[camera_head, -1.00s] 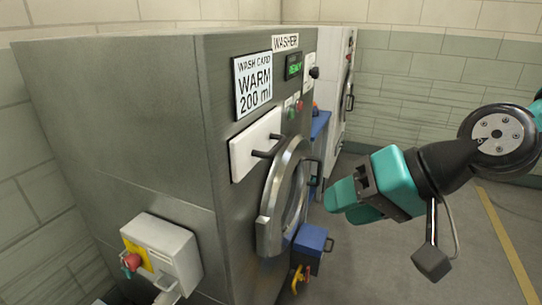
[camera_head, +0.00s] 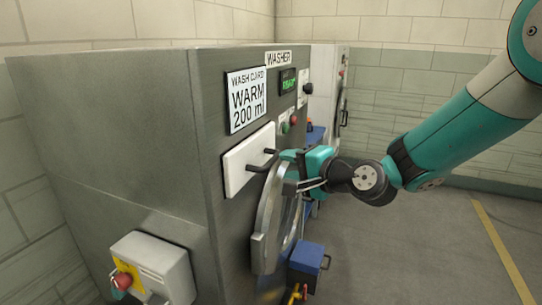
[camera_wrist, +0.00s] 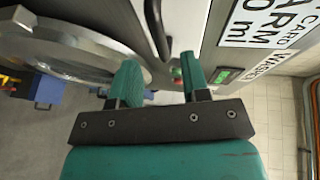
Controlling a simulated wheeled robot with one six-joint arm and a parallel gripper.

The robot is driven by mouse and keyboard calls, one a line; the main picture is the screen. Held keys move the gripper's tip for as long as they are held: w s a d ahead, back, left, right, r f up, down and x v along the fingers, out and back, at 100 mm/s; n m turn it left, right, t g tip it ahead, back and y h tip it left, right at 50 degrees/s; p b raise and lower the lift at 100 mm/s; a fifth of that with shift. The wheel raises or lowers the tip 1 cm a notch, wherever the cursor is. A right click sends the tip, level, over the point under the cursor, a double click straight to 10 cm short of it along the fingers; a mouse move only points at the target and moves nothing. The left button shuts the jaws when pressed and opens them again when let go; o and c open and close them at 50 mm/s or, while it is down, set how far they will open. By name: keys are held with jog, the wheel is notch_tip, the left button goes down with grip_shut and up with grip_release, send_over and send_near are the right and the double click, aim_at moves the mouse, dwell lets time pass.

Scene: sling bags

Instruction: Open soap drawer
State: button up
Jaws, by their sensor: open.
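The soap drawer (camera_head: 244,168) is a white front panel on the washer's face, below the wash card, and looks closed. Its dark bar handle (camera_head: 257,167) sticks out from the panel. In the head view my gripper (camera_head: 286,163) is just right of the handle, its fingers partly hidden. In the wrist view my two teal fingers (camera_wrist: 161,70) are apart with nothing between them. The handle (camera_wrist: 157,28) shows ahead of the gap between them, and no contact is visible.
The round washer door (camera_head: 272,222) sits right below the drawer. The wash card (camera_head: 247,100) reads "WARM 200 ml". A green display (camera_head: 288,84) and buttons are above right. A blue box (camera_head: 308,258) stands low by the door. Floor at right is clear.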

aim_at(274, 163)
jog(key=p+x, duration=0.1)
jog(key=x, duration=0.5)
jog(key=shift+w+a+f, duration=0.1)
jog(key=shift+w+a, duration=0.05)
jog(key=shift+a, duration=0.05)
grip_shut()
